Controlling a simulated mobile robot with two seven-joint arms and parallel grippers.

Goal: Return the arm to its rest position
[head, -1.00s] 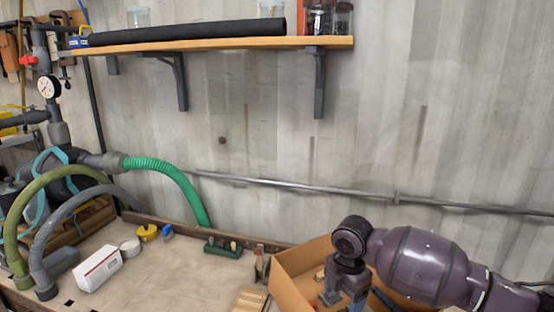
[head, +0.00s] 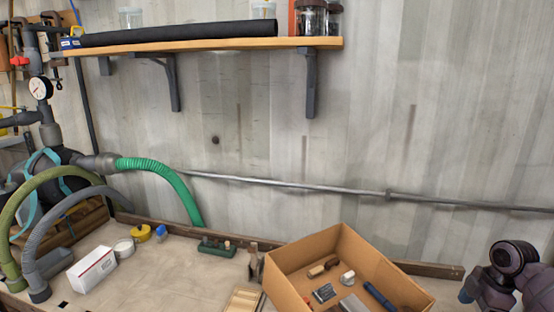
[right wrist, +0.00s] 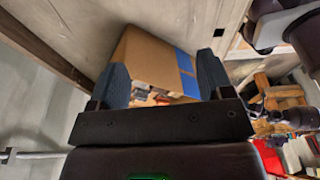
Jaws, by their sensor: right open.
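My right arm is at the lower right of the head view, to the right of an open cardboard box (head: 390,270) and apart from it. Its gripper is only partly visible there, with one dark blue finger showing. In the right wrist view my right gripper (right wrist: 164,84) is open, its two blue-padded fingers wide apart with nothing between them. The same cardboard box (right wrist: 150,58), with blue tape on it, shows beyond the fingers. My left gripper is in neither view.
The box holds several small items. On the workbench (head: 170,275) are a white box (head: 92,268), a yellow item (head: 142,233) and a green rack (head: 216,247). Hoses (head: 165,180) curve down at the left. A wooden shelf (head: 210,46) is on the wall above.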

